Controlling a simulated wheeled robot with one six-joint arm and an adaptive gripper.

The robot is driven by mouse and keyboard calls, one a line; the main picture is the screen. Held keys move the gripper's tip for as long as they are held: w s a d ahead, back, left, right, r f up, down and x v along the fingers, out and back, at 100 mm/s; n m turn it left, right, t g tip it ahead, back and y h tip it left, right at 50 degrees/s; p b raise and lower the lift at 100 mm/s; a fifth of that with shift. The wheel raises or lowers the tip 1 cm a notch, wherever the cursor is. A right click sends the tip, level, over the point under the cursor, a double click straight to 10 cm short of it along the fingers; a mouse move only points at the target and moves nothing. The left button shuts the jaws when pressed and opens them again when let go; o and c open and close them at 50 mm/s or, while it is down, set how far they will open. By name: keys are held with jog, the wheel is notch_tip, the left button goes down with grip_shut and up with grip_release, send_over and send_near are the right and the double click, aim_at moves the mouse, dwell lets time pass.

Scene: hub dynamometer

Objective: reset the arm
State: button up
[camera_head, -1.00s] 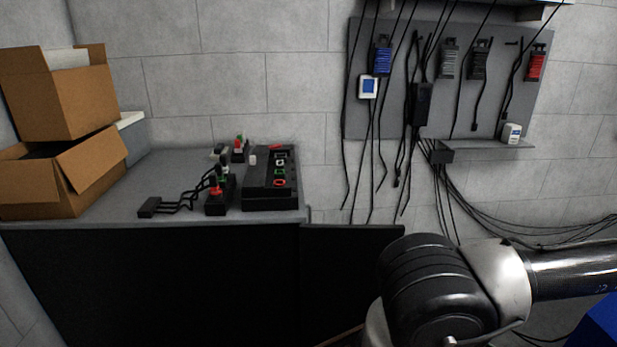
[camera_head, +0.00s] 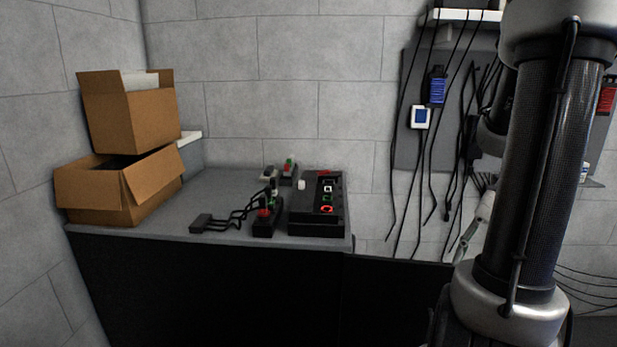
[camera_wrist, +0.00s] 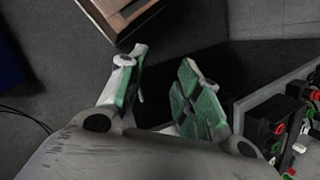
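My gripper (camera_wrist: 164,68) shows in the wrist view with its two green-padded fingers apart and nothing between them. In the head view my arm stands upright at the right, and part of my gripper (camera_head: 478,222) shows just left of it, in front of the wall. The arm hides much of the cable board there. The fingers are too small in the head view to make out.
A grey bench (camera_head: 215,185) holds two cardboard boxes (camera_head: 130,120), a black control box (camera_head: 318,205) and small switch units (camera_head: 266,215). Cables hang from a wall board (camera_head: 412,155). The wrist view shows a brown wooden-looking object (camera_wrist: 125,15) beyond the fingers and coloured knobs at right.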

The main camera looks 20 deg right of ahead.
jog(key=w+a+r+n+t+h, duration=0.1)
jog(key=a+r+n+t+h, duration=0.3)
jog(key=a+r+n, duration=0.6)
jog(key=shift+w+a+r+t+h, duration=0.25)
jog(key=shift+a+r+h, duration=0.3)
jog(key=shift+r, duration=0.35)
